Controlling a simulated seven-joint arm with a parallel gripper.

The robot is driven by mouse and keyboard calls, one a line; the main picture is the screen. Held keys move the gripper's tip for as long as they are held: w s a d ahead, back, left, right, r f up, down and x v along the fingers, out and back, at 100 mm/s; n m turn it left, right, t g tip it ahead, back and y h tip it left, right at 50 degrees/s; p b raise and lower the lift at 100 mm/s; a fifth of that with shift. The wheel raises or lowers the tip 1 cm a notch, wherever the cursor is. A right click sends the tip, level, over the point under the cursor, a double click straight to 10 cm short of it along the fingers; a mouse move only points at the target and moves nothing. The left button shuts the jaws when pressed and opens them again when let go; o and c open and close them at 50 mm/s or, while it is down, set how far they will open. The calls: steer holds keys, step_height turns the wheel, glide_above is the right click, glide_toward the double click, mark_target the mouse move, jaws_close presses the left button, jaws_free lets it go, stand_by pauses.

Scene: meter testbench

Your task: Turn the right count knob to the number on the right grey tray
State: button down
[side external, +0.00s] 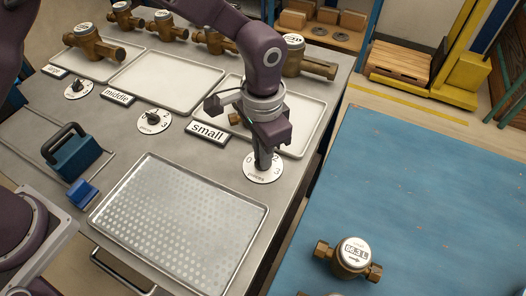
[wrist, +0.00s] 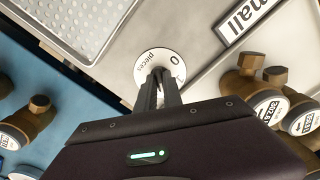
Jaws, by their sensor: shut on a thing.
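I cannot read the knob's setting. The right grey tray (side external: 312,118) lies behind my gripper, partly covered by it.
The middle dial (side external: 153,121) and left dial (side external: 78,89) stand along the bench. A perforated metal tray (side external: 180,220) lies in front. Brass meters (side external: 307,62) stand along the back. Another meter (side external: 350,257) is on the blue surface (side external: 440,190) to the right.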

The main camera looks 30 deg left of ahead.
steer(key=shift+n, duration=0.4)
steer(key=c, duration=1.5)
jaws_free()
steer(key=shift+r, duration=0.15)
step_height(320, 180, up, 7)
steer(key=shift+f, duration=0.1)
